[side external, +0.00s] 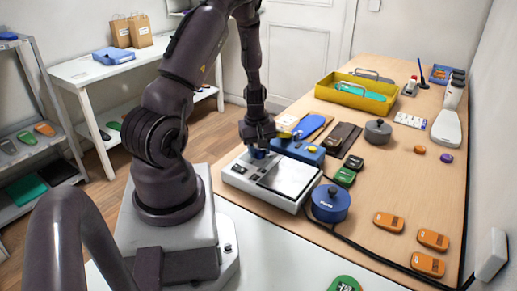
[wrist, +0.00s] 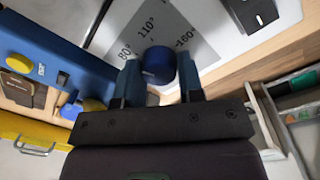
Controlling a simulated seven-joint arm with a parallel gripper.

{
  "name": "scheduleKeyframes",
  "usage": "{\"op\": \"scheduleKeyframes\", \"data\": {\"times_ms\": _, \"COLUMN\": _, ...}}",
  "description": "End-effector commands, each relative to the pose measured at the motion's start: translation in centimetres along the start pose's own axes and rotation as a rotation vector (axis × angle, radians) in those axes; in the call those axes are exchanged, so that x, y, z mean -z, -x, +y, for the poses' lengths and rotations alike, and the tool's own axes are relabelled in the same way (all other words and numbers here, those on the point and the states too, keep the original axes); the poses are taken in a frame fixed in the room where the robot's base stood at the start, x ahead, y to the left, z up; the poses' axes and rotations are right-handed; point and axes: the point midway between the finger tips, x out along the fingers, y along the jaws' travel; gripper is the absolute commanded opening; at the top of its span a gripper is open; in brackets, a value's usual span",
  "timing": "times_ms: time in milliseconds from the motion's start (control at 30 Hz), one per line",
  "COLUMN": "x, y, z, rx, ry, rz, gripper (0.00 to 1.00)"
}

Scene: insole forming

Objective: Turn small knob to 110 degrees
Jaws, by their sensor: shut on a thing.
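The small knob (wrist: 158,65) is dark blue and round, and stands on a grey dial plate (wrist: 190,40) printed with 80°, 110° and 160°. My gripper (wrist: 159,80) has one finger on each side of the knob and is shut on it. The 110° mark lies just beyond the knob, 80° to its left and 160° to its right. I cannot make out a pointer on the knob. In the side external view my gripper (side external: 259,146) points down over the back of the white device (side external: 272,200), with the knob (side external: 257,153) mostly hidden under it.
A blue box with a yellow knob (side external: 312,148) stands close behind the device. A blue round pot (side external: 330,204) is right of it. A black cable crosses the front.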

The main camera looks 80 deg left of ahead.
Motion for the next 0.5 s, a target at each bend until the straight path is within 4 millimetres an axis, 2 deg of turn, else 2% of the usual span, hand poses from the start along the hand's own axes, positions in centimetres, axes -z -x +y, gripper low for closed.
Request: {"op": "scheduleKeyframes", "data": {"times_ms": 500, "x": 0.11, "y": 0.11, "z": 0.06, "rx": -0.001, "ry": -0.484, "rz": -0.024, "gripper": 0.11}}
